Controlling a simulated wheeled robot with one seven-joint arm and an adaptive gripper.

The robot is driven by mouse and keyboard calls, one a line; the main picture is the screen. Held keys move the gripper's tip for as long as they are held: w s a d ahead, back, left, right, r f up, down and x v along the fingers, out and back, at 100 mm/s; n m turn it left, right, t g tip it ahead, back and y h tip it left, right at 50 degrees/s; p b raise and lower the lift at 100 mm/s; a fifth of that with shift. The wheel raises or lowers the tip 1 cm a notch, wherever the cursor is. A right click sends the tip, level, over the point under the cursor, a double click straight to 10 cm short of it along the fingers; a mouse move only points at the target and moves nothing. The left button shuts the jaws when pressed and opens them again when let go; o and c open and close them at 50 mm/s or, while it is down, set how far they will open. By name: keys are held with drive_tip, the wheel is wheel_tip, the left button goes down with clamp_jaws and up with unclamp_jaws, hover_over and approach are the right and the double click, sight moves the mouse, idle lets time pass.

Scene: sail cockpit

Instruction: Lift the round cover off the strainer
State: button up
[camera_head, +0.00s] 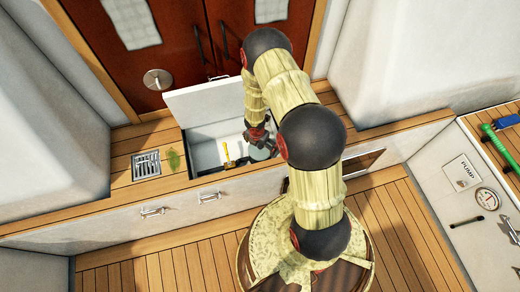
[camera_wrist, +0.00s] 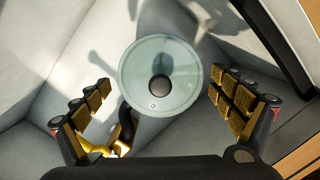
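The round cover (camera_wrist: 180,65) is a pale green, glassy disc with a dark knob (camera_wrist: 159,88) at its middle. It lies inside the open locker (camera_head: 205,155), and part of it shows in the head view (camera_head: 262,153) below my gripper. The cover hides the strainer body beneath it. My gripper (camera_wrist: 160,85) is open, with one finger on each side of the cover in the wrist view. No contact shows between the fingers and the cover. In the head view my gripper (camera_head: 258,134) is low in the locker opening, partly hidden by my arm.
The raised white locker lid (camera_head: 205,102) stands behind the opening. A yellow-handled fitting (camera_head: 227,155) is left of the cover. A panel with a gauge (camera_head: 487,199) is at right.

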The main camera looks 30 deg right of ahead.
drive_tip(key=c, duration=1.4)
